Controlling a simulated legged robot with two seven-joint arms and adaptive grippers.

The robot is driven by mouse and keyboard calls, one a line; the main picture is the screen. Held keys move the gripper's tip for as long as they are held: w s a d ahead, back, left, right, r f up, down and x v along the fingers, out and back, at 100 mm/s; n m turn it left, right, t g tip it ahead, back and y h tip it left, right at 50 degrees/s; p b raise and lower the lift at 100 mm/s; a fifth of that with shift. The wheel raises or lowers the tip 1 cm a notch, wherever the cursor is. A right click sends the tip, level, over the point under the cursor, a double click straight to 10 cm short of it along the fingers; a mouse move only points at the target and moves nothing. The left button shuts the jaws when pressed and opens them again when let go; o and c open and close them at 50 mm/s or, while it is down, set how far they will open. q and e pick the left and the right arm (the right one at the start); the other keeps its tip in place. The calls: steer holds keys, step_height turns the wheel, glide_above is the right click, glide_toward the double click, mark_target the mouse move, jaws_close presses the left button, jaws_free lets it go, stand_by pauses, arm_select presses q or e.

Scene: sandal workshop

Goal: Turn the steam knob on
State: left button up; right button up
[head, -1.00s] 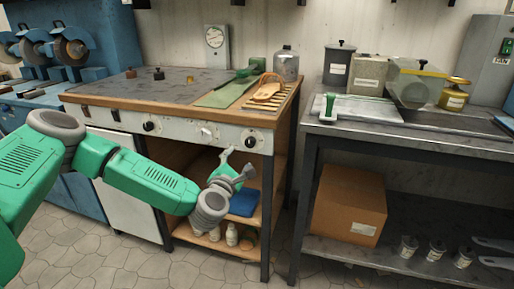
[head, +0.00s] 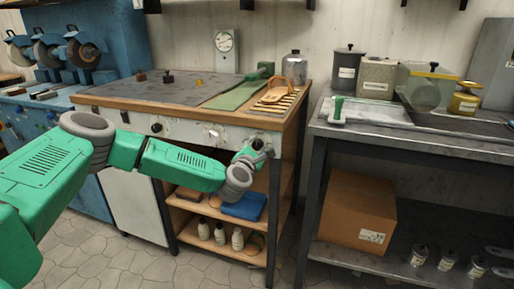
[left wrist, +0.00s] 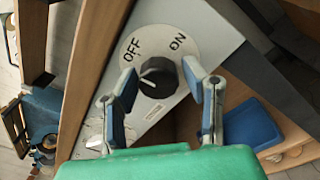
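The steam knob (left wrist: 158,77) is a round black knob on a pale dial plate marked OFF and ON, seen in the left wrist view. Its pale pointer mark appears to face the OFF side. My left gripper (left wrist: 160,90) is open, with one blue-padded finger on each side of the knob; I cannot tell whether the pads touch it. In the head view my left gripper (head: 260,151) is at the right end of the bench's front panel (head: 185,130) and largely hides the knob there. My right gripper is not in view.
A grey metal table (head: 430,141) stands to the right, with a cardboard box (head: 355,212) beneath.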

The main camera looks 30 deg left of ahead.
arm_select(q)
steer(key=shift+d, duration=0.2)
steer(key=c, duration=0.6)
steer(key=shift+a+m, duration=0.1)
steer(key=shift+m, duration=0.3)
steer(key=m+p, duration=0.1)
steer(key=m, duration=0.5)
steer(key=shift+f, duration=0.1)
steer(key=m+p, duration=0.1)
steer(key=m, duration=0.2)
steer(key=m+p, duration=0.1)
steer(key=m, duration=0.3)
steer(key=shift+s+f+t+h, duration=0.15)
steer(key=shift+t+h, duration=0.15)
steer(key=shift+h, duration=0.1)
steer(key=shift+f+m+p, duration=0.2)
steer(key=shift+m+p, duration=0.35)
steer(key=shift+m, duration=1.85)
steer(key=o, duration=1.2)
steer(key=shift+c, duration=0.2)
steer(key=shift+r, duration=0.15)
